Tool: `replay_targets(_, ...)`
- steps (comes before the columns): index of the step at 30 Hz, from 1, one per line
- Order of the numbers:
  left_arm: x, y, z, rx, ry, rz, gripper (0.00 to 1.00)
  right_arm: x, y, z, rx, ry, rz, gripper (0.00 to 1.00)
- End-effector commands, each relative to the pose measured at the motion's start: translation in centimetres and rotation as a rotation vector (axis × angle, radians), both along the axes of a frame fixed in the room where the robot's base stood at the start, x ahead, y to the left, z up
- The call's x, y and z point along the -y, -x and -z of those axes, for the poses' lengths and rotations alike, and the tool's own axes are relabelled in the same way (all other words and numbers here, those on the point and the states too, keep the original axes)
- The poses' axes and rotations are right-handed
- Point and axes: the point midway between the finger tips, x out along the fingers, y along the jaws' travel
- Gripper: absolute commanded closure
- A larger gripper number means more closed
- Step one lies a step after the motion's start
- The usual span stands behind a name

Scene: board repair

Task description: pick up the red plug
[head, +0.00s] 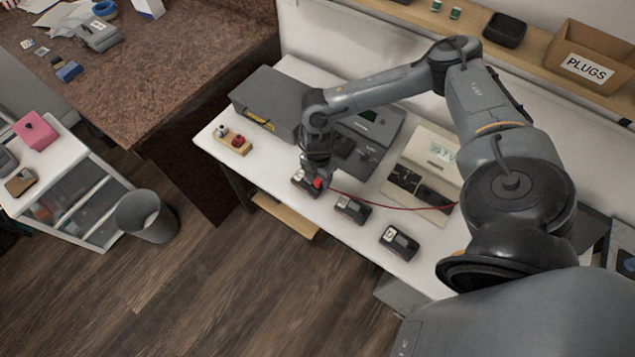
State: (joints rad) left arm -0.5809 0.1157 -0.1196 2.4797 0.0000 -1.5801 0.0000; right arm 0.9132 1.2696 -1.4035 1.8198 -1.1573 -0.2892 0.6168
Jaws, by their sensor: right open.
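The red plug (317,183) shows as a small red spot at the end of a thin red cable (400,207), at the right side of a small black box (303,182) near the front edge of the white table (290,222). My right gripper (314,170) is directly above the plug and the box, pointing down. It is open. The fingertips are small and partly merge with the dark box, so I cannot tell whether they touch the plug. My left gripper is not in view.
Two more small black boxes, one in the middle (352,209) and one to the right (399,242), stand along the front edge. A grey case (270,95) and a wooden block with knobs (233,141) are at left. A box labelled PLUGS (588,66) sits on the shelf.

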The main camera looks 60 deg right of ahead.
Motion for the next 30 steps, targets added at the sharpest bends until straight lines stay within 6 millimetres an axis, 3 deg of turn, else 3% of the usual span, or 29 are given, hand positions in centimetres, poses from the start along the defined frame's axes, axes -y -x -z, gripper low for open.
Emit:
replay_targets(11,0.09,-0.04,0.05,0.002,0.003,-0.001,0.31,0.02,0.03,0.88,0.000,0.000,0.001,0.45)
replay_targets(22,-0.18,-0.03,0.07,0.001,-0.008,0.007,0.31,0.02,0.03,0.86,0.000,0.000,0.001,1.00)
replay_targets(30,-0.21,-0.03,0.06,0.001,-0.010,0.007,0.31,0.02,0.02,0.82,0.000,0.000,0.001,1.00)
